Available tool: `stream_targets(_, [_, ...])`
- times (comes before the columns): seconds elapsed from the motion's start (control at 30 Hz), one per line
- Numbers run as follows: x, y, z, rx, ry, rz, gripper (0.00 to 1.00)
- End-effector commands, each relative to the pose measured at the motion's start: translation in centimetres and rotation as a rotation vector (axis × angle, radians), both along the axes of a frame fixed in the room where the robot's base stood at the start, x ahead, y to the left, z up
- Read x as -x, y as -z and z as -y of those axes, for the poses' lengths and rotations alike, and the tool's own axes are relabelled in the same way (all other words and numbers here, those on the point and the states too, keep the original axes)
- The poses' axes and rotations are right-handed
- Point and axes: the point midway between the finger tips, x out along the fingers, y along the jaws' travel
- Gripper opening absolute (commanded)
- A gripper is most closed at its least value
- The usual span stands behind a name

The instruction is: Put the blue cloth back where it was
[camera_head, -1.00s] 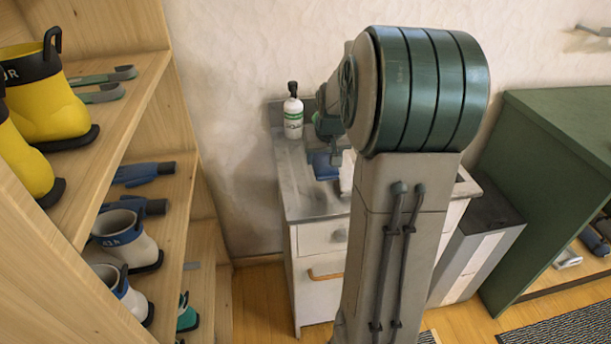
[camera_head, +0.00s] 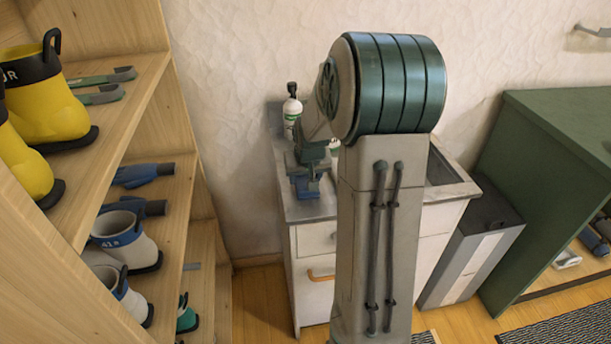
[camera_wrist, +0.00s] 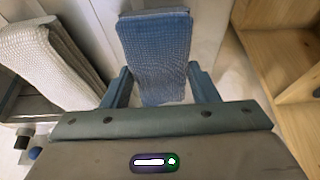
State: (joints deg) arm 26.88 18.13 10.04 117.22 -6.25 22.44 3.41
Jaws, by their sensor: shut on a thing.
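The blue cloth (camera_wrist: 155,58) is held between the two fingers of my gripper (camera_wrist: 158,84) in the wrist view. It is a flat textured rectangle that extends beyond the fingertips. In the head view, my gripper (camera_head: 308,172) is over the front left part of the washstand counter (camera_head: 312,211), with the blue cloth (camera_head: 306,188) showing as a small patch below it. I cannot tell whether the cloth touches the counter. My arm hides much of the counter's middle.
A white bottle with a black top (camera_head: 291,108) stands at the counter's back left. A whitish textured cloth (camera_wrist: 48,65) is left of my gripper. A wooden shelf (camera_head: 150,90) with boots and gloves is at the left. A grey bin (camera_head: 470,255) stands right of the washstand.

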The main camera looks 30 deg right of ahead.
Motion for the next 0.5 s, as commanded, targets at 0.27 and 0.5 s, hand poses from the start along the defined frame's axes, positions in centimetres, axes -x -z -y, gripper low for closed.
stream_targets(0.27, [0.01, 0.14, 0.00, 0.000, 0.000, 0.000, 0.75])
stream_targets(0.5, [0.00, -0.43, 0.01, 0.000, 0.000, 0.000, 0.75])
